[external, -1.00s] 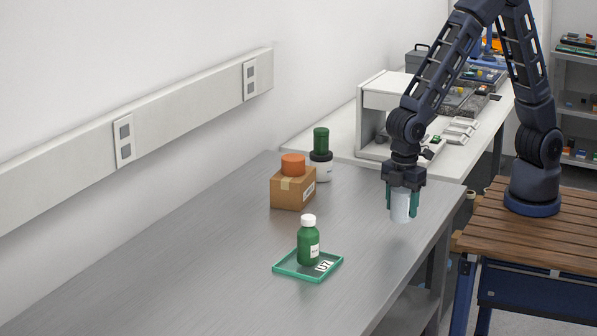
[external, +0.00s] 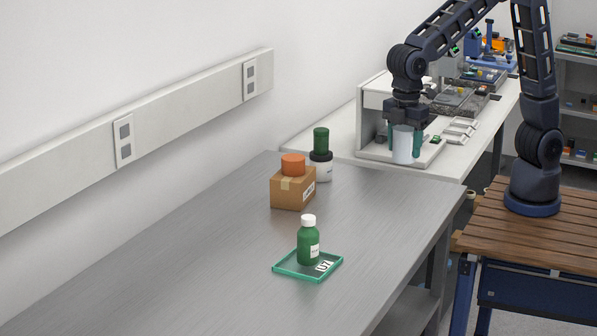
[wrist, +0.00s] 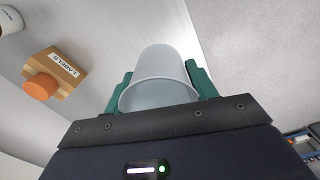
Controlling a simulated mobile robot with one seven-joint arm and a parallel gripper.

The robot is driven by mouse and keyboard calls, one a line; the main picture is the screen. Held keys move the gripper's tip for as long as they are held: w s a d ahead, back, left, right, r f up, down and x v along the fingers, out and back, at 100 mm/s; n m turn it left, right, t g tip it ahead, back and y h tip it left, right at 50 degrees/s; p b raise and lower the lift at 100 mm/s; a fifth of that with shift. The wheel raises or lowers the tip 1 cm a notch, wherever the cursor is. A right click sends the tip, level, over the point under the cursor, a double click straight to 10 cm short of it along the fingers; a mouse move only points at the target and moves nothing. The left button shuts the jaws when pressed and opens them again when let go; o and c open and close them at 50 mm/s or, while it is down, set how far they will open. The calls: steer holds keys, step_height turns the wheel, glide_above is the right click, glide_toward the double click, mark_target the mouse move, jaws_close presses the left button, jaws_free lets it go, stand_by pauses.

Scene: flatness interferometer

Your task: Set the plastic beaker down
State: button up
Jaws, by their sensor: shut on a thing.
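The plastic beaker (external: 403,145) is a pale, translucent cup held upright in my gripper (external: 404,151). The green fingers are shut on its two sides. In the external view it hangs in the air and overlaps the front of the white instrument on the far bench. The wrist view shows the beaker (wrist: 158,78) between the two fingers, with its open rim towards the camera. Below it are the grey metal table (wrist: 105,45) and, to the right, that table's edge with a pale speckled surface beyond.
On the metal table (external: 190,265) stand a green bottle (external: 308,244) on a green-edged tray (external: 290,273), a cardboard box (external: 291,190) with an orange lid-like piece (external: 293,164), and a green-capped jar (external: 321,165). The white instrument (external: 375,105) stands behind. The table's near part is clear.

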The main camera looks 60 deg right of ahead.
steer(key=w+a+n, duration=0.1)
steer(key=w+a, duration=0.3)
steer(key=a, duration=0.6)
steer(key=w+a, duration=0.3)
steer(key=a, duration=0.6)
steer(key=w+a+n, duration=0.1)
steer(key=w+a, duration=0.3)
steer(key=a, duration=0.6)
steer(key=a+f+n, duration=0.1)
steer(key=a+f, duration=1.1)
steer(key=a, duration=0.5)
steer(key=shift+w+d+f, duration=0.1)
steer(key=shift+w+f, duration=0.1)
steer(key=shift+f, duration=1.8)
steer(key=shift+w+d+f, duration=0.1)
steer(key=shift+w+f, duration=0.05)
steer(key=shift+f, duration=1.8)
steer(key=o, duration=1)
steer(key=shift+f, duration=0.1)
steer(key=shift+r, duration=3.9)
